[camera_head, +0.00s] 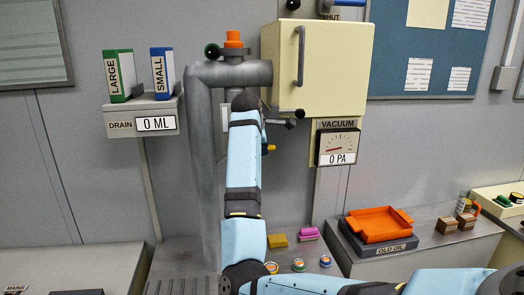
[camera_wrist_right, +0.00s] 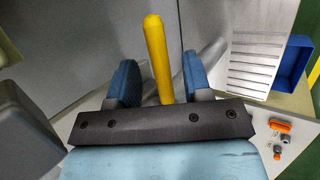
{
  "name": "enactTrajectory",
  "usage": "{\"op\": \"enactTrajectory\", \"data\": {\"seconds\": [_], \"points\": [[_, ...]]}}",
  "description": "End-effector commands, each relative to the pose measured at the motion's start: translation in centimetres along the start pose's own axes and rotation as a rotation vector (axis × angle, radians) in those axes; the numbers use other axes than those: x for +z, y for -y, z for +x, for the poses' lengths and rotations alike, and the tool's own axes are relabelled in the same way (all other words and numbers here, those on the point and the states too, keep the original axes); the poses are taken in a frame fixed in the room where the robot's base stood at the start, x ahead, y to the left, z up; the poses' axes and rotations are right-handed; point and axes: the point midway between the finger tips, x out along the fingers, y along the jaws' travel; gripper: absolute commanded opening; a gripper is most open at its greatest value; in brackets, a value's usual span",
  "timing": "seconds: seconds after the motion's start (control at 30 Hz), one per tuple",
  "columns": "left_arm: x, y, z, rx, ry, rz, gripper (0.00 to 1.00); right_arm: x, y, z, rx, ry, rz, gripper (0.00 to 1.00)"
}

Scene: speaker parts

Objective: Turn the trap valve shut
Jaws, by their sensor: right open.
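The trap valve's handle seems to be the yellow bar (camera_wrist_right: 156,55) in the wrist view. In the head view, a small yellow end (camera_head: 270,148) shows just right of my right forearm, by the grey pipe (camera_head: 202,140). My right gripper (camera_wrist_right: 158,70) is open, with one blue-padded finger on each side of the yellow bar in the wrist view. I cannot tell whether the fingers touch it. In the head view my raised right arm hides the valve body and most of the gripper. My left gripper is out of view.
A cream cabinet (camera_head: 330,75) and a vacuum gauge (camera_head: 338,147) reading 0 PA are right of the pipe. The drain shelf (camera_head: 118,116) reads 0 ML at left. An orange tray (camera_head: 379,224) stands at right. A blue bin (camera_wrist_right: 293,65) shows in the wrist view.

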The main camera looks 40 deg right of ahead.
Motion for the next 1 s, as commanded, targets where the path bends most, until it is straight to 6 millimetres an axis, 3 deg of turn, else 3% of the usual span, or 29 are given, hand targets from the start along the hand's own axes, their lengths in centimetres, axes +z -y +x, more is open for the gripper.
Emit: {"op": "enactTrajectory", "data": {"seconds": [0.3, 0.5, 1.0], "points": [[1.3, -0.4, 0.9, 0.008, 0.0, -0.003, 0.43, 0.0, 0.1, -7.1, 0.003, -0.001, 0.002, 0.45], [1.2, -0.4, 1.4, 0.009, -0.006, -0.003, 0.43, -0.1, 0.1, -9.9, 0.0, 0.0, 0.0, 0.45], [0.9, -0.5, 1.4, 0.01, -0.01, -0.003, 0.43, 0.0, 0.0, -10.8, -0.001, 0.0, 0.0, 0.45]]}}
